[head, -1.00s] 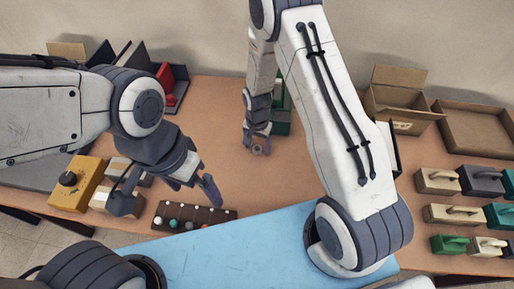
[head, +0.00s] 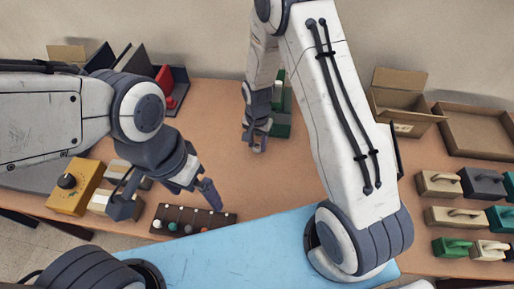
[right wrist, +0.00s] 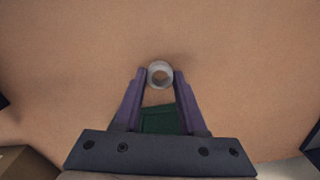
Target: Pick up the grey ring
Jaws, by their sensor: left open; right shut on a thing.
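My left gripper (head: 168,206) is open and empty at the left, over the dark strip with round pieces.
The dark strip (head: 228,219) lies by the blue mat (head: 250,240). A yellow box with a knob (head: 75,188) is at left. A green object (head: 281,127) stands behind my right gripper. Several handled blocks (head: 438,184) and an open carton (head: 400,103) are at right.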

